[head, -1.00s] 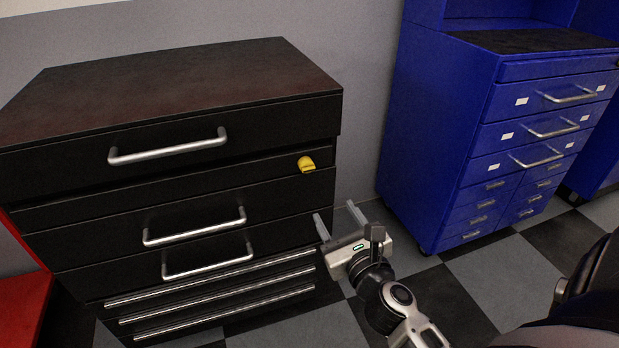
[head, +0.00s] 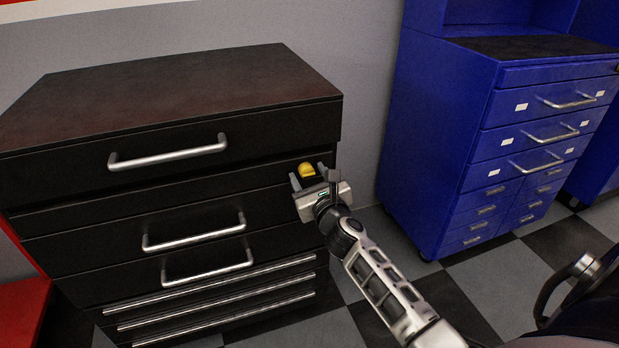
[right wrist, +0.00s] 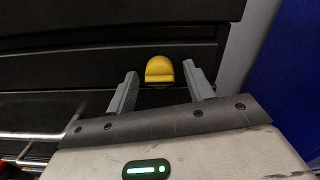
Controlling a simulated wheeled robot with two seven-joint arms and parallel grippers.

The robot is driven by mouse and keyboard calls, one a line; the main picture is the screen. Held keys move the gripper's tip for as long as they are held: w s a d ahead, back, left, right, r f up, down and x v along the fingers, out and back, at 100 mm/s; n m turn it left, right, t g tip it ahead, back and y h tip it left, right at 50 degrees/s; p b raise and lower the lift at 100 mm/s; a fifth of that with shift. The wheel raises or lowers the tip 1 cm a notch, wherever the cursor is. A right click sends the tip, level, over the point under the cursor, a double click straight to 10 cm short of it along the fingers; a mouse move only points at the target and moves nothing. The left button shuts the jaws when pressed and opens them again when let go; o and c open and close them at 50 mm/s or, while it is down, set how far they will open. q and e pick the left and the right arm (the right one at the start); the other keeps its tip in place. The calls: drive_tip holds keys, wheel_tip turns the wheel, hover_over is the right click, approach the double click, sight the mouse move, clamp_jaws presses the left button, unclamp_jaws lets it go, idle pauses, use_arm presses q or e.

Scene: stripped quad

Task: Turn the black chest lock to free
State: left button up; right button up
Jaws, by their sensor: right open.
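The black chest (head: 90,215) stands at the left in the head view, with silver bar handles on its drawers. Its lock is a yellow knob (head: 306,169) on the right part of the front, on a narrow black panel under the top drawer. My right gripper (head: 307,177) is open just in front of and slightly below the knob. In the right wrist view the yellow knob (right wrist: 159,70) shows between and a little beyond the two fingertips (right wrist: 160,74), with a gap on each side. My left gripper is not in view.
A blue cabinet (head: 480,150) with several drawers stands to the right, across a strip of checkered floor (head: 375,235). A silver drawer handle (head: 195,232) juts out left of my right gripper. A red object (head: 22,310) is at the lower left.

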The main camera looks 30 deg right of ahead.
drive_tip(key=c, duration=1)
